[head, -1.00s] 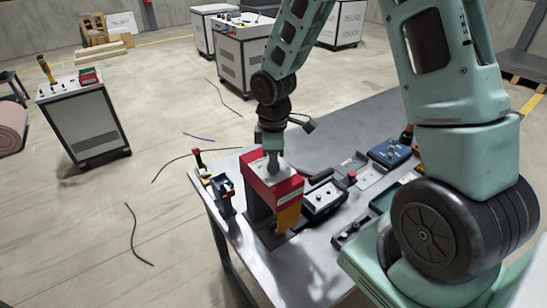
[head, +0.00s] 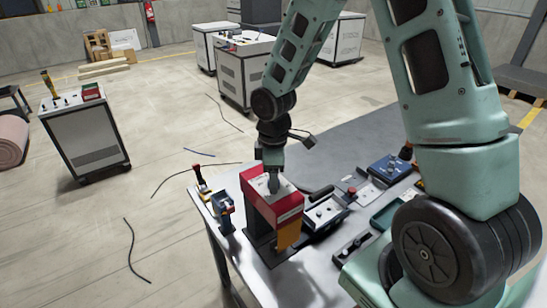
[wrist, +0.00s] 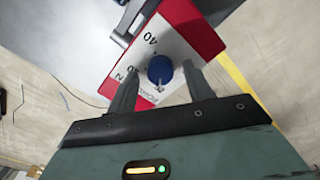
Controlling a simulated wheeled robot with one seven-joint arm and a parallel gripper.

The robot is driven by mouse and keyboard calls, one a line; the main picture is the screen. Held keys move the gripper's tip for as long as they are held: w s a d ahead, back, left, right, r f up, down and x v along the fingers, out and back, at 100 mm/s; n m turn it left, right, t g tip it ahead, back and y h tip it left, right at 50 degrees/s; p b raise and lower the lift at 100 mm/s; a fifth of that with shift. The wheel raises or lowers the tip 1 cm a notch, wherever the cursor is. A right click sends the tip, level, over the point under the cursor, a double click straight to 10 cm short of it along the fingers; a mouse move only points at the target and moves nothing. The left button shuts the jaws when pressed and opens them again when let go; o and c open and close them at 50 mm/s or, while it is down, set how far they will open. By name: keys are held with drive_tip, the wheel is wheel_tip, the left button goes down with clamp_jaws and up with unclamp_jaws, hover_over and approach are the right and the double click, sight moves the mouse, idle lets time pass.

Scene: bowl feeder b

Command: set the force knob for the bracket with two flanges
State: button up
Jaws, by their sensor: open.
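The force knob (wrist: 160,70) is a round blue knob on the white top plate of a red box (head: 273,208). In the wrist view, the plate carries printed numbers, with 40 readable, and some lettering partly hidden by my gripper. My gripper (wrist: 163,81) is open, with one finger on each side of the knob; I cannot tell whether they touch it. In the head view my gripper (head: 273,182) points down onto the top of the box and hides the knob. I make out no bracket with two flanges.
The box stands near the left end of a grey metal table (head: 340,135). Close on its left is a small blue device (head: 223,212); on its right is a black-and-white unit (head: 325,213). A blue control box (head: 390,167) sits farther right. The table's back middle is clear.

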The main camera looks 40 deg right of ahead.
wheel_tip(320, 180, up, 17)
drive_tip(key=b, duration=0.2)
drive_tip(key=shift+b, duration=0.3)
idle(0.4)
drive_tip(key=s+a+f+m+b, duration=0.1)
drive_tip(key=s+a+f+b, duration=0.2)
drive_tip(key=s+a+f, duration=0.3)
drive_tip(key=s+a+f+b, duration=0.3)
drive_tip(key=s+a+f, duration=0.15)
drive_tip(key=a, duration=0.45)
drive_tip(key=s+a+f+m+b, duration=0.1)
drive_tip(key=s+a+f, duration=0.1)
drive_tip(key=s, duration=0.3)
drive_tip(key=s+a+f+m+b, duration=0.1)
drive_tip(key=s+a+f+b, duration=0.1)
drive_tip(key=s+f, duration=0.2)
drive_tip(key=shift+s+y, duration=0.3)
drive_tip(key=shift+s, duration=0.85)
